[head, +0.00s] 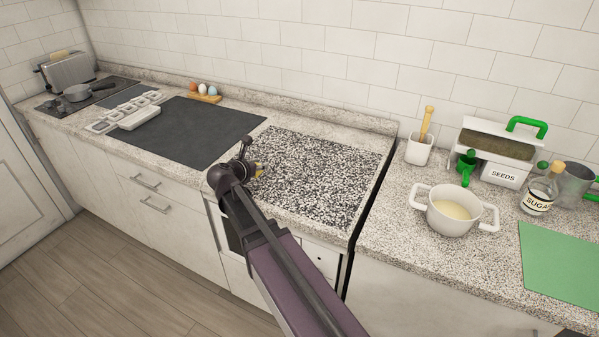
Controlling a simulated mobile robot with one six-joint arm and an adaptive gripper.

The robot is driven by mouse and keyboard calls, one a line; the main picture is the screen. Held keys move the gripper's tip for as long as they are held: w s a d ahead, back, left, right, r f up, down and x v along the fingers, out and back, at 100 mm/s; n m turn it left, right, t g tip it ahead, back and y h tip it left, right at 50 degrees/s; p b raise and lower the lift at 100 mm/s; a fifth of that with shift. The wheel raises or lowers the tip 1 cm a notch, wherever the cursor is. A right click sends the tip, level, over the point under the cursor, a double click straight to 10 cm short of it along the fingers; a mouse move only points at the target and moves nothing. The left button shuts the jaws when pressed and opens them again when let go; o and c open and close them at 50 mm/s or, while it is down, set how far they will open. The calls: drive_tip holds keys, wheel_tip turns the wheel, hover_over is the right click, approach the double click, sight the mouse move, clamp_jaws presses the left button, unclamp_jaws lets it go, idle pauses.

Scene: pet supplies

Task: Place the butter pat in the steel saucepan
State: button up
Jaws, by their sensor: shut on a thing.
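My gripper (257,168) is over the near left part of the speckled black-and-white board (325,165). A small yellow piece, which looks like the butter pat (260,168), shows at its fingertips. The gripper is shut on it; my wrist and arm hide part of the view. Whether the piece touches the board cannot be told. A grey metal saucepan (76,93) with a dark handle stands on the dark hob plate at the far left, well away from my gripper. It looks like the steel saucepan, and its inside is too small to make out.
A toaster (66,70) stands behind the saucepan. White dishes (138,118) and a dark mat (205,130) lie between it and my gripper. Eggs (203,90) sit at the back. A white pot (452,212), seeds box (490,160) and sugar jar (540,195) stand at right.

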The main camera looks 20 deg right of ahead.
drive_tip(key=shift+s+d+f, duration=0.15)
drive_tip(key=shift+s+d, duration=0.1)
drive_tip(key=shift+w, duration=0.1)
drive_tip(key=b, duration=0.1)
hover_over(281, 157)
drive_tip(key=shift+s+a+f, duration=0.4)
drive_tip(key=shift+s+f, duration=0.05)
drive_tip(key=shift+f, duration=0.25)
drive_tip(key=shift+w+d+b, duration=0.3)
drive_tip(key=shift+w+d, duration=0.1)
drive_tip(key=shift+w, duration=0.05)
wheel_tip(281, 157, down, 4)
drive_tip(key=b, duration=0.3)
drive_tip(key=shift+r, duration=0.15)
drive_tip(key=shift+b, duration=0.4)
